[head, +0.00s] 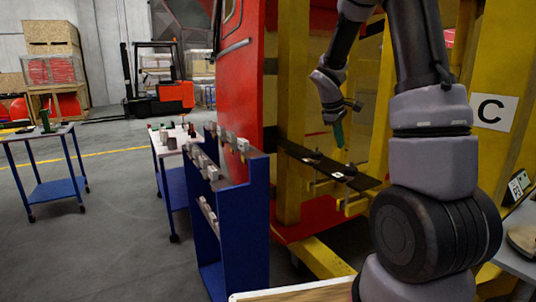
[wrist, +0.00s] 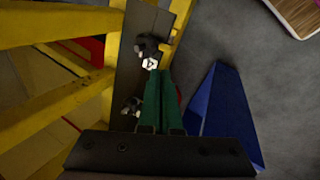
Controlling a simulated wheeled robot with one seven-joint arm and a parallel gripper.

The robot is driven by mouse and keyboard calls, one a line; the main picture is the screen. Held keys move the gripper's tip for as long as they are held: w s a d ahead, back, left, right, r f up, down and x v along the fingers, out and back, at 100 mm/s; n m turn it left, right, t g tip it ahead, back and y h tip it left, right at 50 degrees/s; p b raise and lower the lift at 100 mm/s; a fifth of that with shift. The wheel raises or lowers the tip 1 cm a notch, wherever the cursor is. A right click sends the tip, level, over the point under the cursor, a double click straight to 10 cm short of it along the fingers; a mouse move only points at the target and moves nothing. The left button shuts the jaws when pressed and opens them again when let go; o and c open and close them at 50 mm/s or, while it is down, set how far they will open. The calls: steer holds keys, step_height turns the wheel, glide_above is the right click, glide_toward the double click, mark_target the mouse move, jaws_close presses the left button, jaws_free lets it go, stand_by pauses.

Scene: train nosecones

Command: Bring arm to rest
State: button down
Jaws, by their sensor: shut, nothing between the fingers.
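My arm rises on the right of the head view and bends over to the yellow frame. My gripper (head: 339,134) points down beside the yellow frame, above a dark narrow shelf (head: 306,157). In the wrist view the green fingers of my gripper (wrist: 163,75) lie together, with nothing between them. They reach over the dark shelf (wrist: 127,80), close to a dark clamp-like part with a white hexagonal face (wrist: 150,63). I cannot tell whether the fingertips touch it. A second dark part (wrist: 132,106) sits lower on the same shelf.
A blue rack (head: 237,222) with grey blocks stands left of the shelf. The red and yellow structure (head: 293,110) is close around my gripper. A blue cart (head: 54,187) and a red forklift (head: 172,92) stand farther left. Grey floor between the carts is open.

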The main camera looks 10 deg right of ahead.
steer(key=s+a+r+m+t+y, duration=0.1)
steer(key=s+a+r+m+y, duration=0.1)
steer(key=s+a+r, duration=0.3)
steer(key=s+a+r+m+t+y, duration=0.2)
steer(key=s+a+r+m, duration=0.2)
steer(key=s, duration=0.8)
steer(key=s+a+r+m+t+y, duration=0.1)
steer(key=s+a+r+m+y, duration=0.1)
steer(key=s+a+r+m, duration=0.3)
steer(key=s+r, duration=0.2)
steer(key=s, duration=0.2)
steer(key=shift+s+a+r+t, duration=0.2)
steer(key=shift+a+r+t, duration=0.1)
steer(key=shift+a+t, duration=0.1)
steer(key=shift+d, duration=0.1)
